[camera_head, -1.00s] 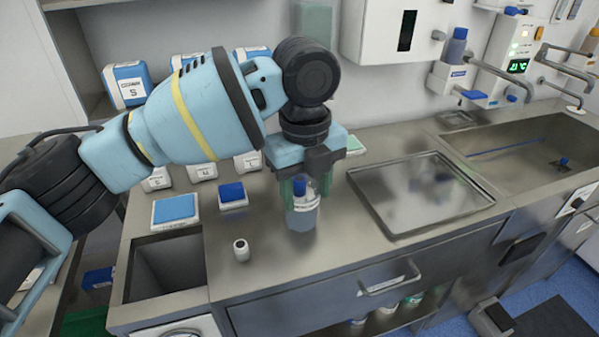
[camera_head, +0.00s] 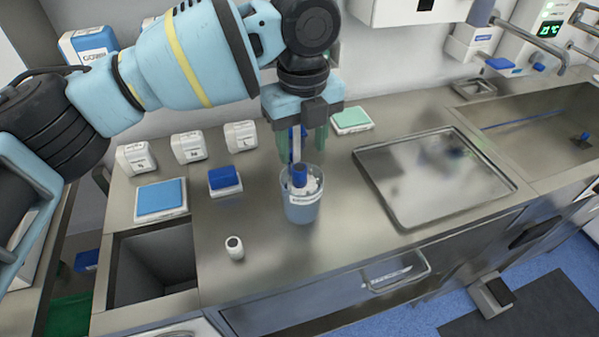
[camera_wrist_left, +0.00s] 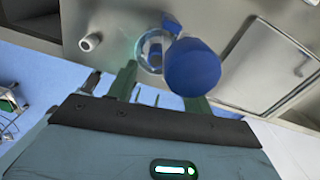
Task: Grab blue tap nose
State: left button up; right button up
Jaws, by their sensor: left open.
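A clear beaker (camera_head: 301,212) stands on the steel counter, with a white-labelled item inside it. A blue cylindrical piece (camera_head: 299,174) rises upright from it. In the left wrist view a large rounded blue end (camera_wrist_left: 192,68) lies close to the camera, partly covering the beaker (camera_wrist_left: 150,52). My left gripper (camera_head: 302,150) points down, open, just above and behind the beaker. Its two green fingers are apart, with a narrow dark-blue strip visible between them. I cannot tell whether that strip joins the blue piece. My right gripper is not in view.
A small white pot (camera_head: 234,248) stands left of the beaker. A steel tray (camera_head: 385,205) lies to the right, before the sink (camera_head: 545,125). An open bin (camera_head: 150,268) and blue-topped boxes (camera_head: 161,198) are at left.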

aim_at(300, 168)
pick_arm(q)
jog(key=shift+s+a+f, duration=0.1)
jog(key=shift+f, duration=1.2)
jog(key=shift+s+a+f, duration=0.1)
jog(key=shift+f, duration=1.15)
grip_shut()
jog(key=shift+r, duration=0.8)
jog(key=shift+s+d+r, duration=0.1)
jog(key=shift+s+r, duration=0.05)
jog(key=shift+r, duration=0.35)
jog(key=shift+s+d+r, duration=0.1)
jog(key=shift+r, duration=0.4)
jog(key=s+d+r, duration=0.1)
jog(key=s+d, duration=0.6)
jog(key=s, duration=0.6)
jog(key=shift+s+d+r, duration=0.15)
jog(key=shift+d+r, duration=0.05)
jog(key=shift+d, duration=0.2)
